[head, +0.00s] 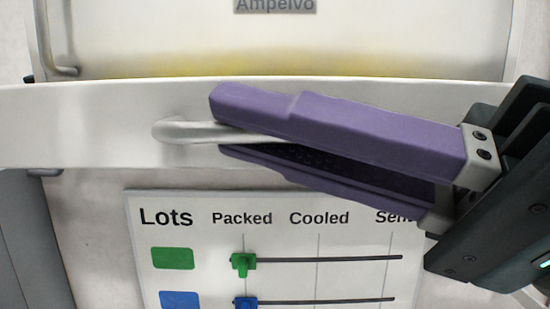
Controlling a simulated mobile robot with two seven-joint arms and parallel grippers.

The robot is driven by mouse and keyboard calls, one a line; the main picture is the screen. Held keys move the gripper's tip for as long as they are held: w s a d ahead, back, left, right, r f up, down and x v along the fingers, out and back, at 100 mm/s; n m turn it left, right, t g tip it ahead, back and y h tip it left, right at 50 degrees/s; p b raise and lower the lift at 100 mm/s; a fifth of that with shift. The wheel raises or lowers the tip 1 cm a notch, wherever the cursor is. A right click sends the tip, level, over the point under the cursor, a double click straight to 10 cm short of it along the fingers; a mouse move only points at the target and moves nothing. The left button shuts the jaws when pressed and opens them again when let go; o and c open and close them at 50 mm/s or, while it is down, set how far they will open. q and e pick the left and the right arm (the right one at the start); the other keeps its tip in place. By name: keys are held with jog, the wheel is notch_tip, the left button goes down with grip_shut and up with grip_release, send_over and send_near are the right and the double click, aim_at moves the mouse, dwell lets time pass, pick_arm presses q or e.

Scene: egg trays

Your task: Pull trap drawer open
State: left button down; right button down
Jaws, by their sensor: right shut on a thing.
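The drawer front (90,125) is a pale, wide band across the view. A light metal bar handle (185,131) stands out from it and runs right, between my right gripper's fingers. My right gripper (222,122) comes in from the right with long purple fingers, one above the handle and one below. It is shut on the handle. The handle's right part is hidden by the upper finger. My left gripper is not in view.
A white panel labelled "Ampelvo" (275,5) is above the drawer, with another handle (62,70) at its left. Below is a "Lots" board (350,235) with a green slider (243,262) and a blue slider (245,303), close under my gripper.

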jog(key=c, duration=1.2)
grip_release()
jog(key=shift+w, duration=0.1)
jog(key=shift+d+f, duration=0.2)
jog(key=shift+d, duration=0.05)
jog(key=b+v, duration=0.7)
jog(key=v, duration=0.2)
jog(key=shift+d+b, duration=0.2)
jog(key=shift+b, duration=0.2)
